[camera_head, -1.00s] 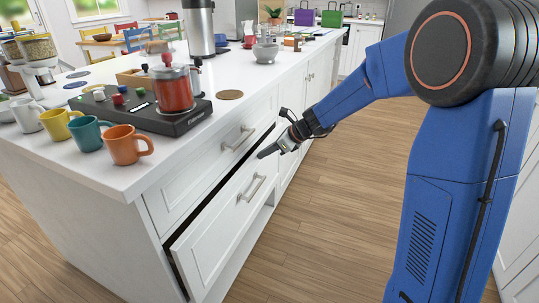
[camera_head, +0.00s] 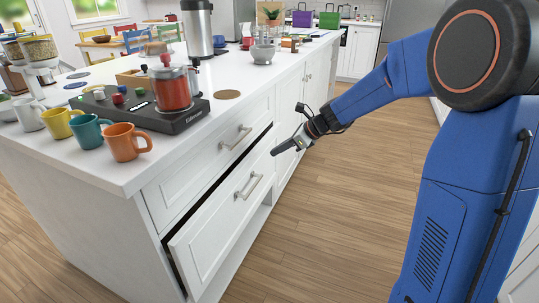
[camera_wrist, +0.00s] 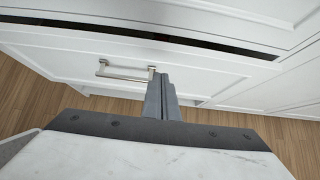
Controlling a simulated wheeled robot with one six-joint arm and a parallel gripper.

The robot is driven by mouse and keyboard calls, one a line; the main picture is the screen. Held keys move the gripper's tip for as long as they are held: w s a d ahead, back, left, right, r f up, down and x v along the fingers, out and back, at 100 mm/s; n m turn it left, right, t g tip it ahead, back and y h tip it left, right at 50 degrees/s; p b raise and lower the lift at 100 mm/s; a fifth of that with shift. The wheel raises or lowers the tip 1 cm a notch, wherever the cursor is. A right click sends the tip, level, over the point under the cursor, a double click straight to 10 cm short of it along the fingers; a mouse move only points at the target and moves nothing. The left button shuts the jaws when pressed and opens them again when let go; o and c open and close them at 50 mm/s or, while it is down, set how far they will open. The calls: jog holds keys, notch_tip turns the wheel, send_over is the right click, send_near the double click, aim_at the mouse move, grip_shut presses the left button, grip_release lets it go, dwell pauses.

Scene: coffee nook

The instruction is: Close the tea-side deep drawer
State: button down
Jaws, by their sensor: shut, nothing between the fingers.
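The deep drawer (camera_head: 210,245) is the lower white drawer front at the near end of the island, with a bar handle (camera_head: 248,186). It stands slightly open, with a dark gap along its top edge and left side. In the wrist view the same drawer front (camera_wrist: 215,75) shows its handle (camera_wrist: 125,71) and the dark gap above. My gripper (camera_head: 275,153) is shut and empty, just off the right upper end of the drawer front. In the wrist view its fingers (camera_wrist: 161,97) point at the front, right of the handle. Whether they touch it I cannot tell.
The upper drawer (camera_head: 215,155) looks shut. The wooden floor (camera_head: 330,230) right of the drawer is clear.

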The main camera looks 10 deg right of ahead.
jog(key=v, duration=0.5)
jog(key=shift+d+r, duration=0.15)
jog(key=shift+d, duration=0.05)
jog(key=c, duration=2.4)
grip_release()
jog(key=shift+s+d+r, duration=0.1)
jog(key=shift+d+r, duration=0.05)
jog(key=shift+r, duration=0.05)
jog(key=shift+c, duration=0.2)
jog(key=o, duration=0.5)
jog(key=shift+s+d+f, duration=0.1)
jog(key=shift+o, duration=0.4)
notch_tip(320, 180, down, 11)
jog(key=s+d+m+g+y, duration=0.2)
jog(key=m+g+y, duration=0.1)
jog(key=m+y, duration=0.1)
jog(key=shift+s+m, duration=0.25)
jog(key=shift+m, duration=0.65)
jog(key=s+d+f+m+y, duration=0.2)
jog(key=d+f+m+y, duration=0.3)
jog(key=m, duration=0.3)
jog(key=w+a, duration=0.2)
jog(key=a, duration=1.5)
jog(key=shift+w+a+f+y, duration=0.3)
jog(key=shift+a+f, duration=0.1)
grip_shut()
